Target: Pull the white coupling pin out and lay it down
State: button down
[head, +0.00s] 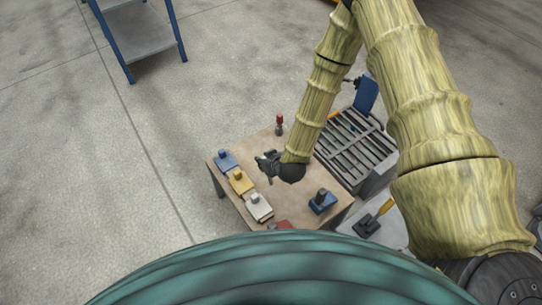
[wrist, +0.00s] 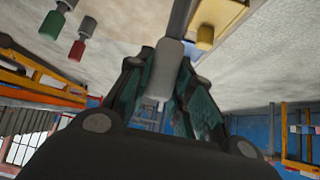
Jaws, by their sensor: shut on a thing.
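My gripper (head: 266,163) is above the table, left of the middle in the head view. In the wrist view its fingers (wrist: 160,88) are shut on the white coupling pin (wrist: 168,62). The pin has a pale, thick handle and a narrower grey shaft, which runs up out of the frame. The shaft's far end is hidden there. In the head view the pin is too small and covered to make out surely. A white block (head: 260,208) with a raised part lies at the table's front left, apart from my gripper.
Blue (head: 227,161) and yellow (head: 240,183) blocks line the table's (head: 236,207) left edge. A red-handled pin (head: 280,121) stands at the back; the wrist view also shows a green one (wrist: 52,24). A blue block (head: 322,203) is at right, beside a slatted grey mould (head: 355,150).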

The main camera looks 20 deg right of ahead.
jog(key=w+d+f+g+h+b, duration=0.2)
jog(key=w+d+f+g+b, duration=0.2)
jog(key=b, duration=0.5)
jog(key=shift+w+f+n+g+b, duration=0.35)
jog(key=shift+w+g, duration=0.8)
jog(key=shift+g, duration=0.65)
jog(key=shift+f, duration=0.15)
jog(key=shift+f+b, duration=3.2)
jog(key=shift+f, duration=0.9)
jog(key=c, duration=1.2)
grip_release()
jog(key=shift+o, duration=0.2)
